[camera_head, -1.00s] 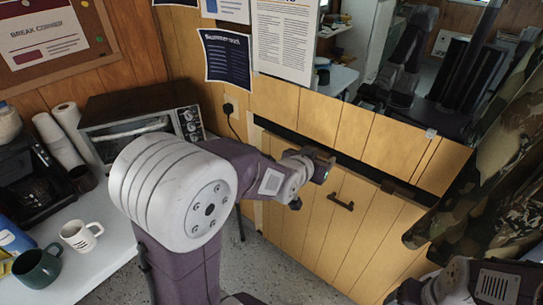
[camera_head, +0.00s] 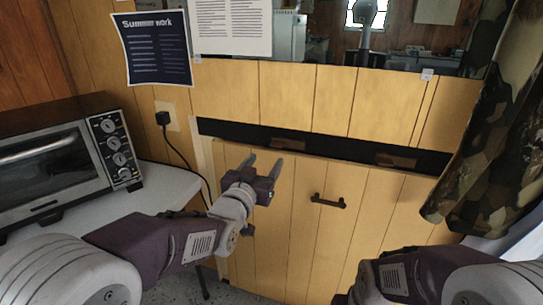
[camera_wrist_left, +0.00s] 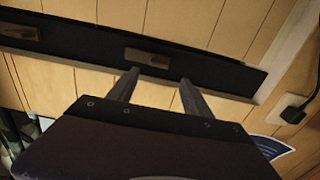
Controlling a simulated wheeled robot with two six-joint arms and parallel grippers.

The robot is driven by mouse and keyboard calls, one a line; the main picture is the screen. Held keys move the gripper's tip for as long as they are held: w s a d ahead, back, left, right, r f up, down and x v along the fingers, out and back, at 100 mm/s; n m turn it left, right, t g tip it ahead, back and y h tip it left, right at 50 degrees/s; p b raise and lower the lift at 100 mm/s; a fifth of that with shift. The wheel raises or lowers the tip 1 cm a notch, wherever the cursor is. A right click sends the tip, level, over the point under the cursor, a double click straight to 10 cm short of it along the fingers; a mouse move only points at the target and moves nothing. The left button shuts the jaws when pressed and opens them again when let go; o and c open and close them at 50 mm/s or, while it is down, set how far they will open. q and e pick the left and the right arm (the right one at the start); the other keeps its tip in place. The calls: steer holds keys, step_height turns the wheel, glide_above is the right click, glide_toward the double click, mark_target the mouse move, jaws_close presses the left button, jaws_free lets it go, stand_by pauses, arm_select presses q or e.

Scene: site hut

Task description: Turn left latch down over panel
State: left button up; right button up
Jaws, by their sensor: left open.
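The left latch (camera_head: 288,143) is a small brown bar lying lengthwise along a black strip (camera_head: 235,130), just above the pale wooden panel (camera_head: 290,225) with its dark handle (camera_head: 328,201). It lies level, not over the panel. My left gripper (camera_head: 262,166) is open and empty, fingers pointing up, below and left of the latch in the head view. In the left wrist view the latch (camera_wrist_left: 147,57) shows just beyond the two spread fingers (camera_wrist_left: 157,88), apart from them. My right arm (camera_head: 430,275) is at the lower right; its fingers do not show.
A second brown latch (camera_head: 396,160) lies along the strip to the right. A camouflage cloth (camera_head: 482,150) hangs at the right. A toaster oven (camera_head: 70,155) stands on the counter at left. A cord runs from an outlet (camera_head: 166,116) beside the panel.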

mark_target(275, 148)
arm_select(q)
steer(key=b+x, duration=0.1)
steer(key=x, duration=0.7)
steer(key=shift+w+d, duration=0.15)
steer(key=shift+w, duration=0.15)
jaws_close()
steer(key=shift+f, duration=0.1)
stand_by(0.8)
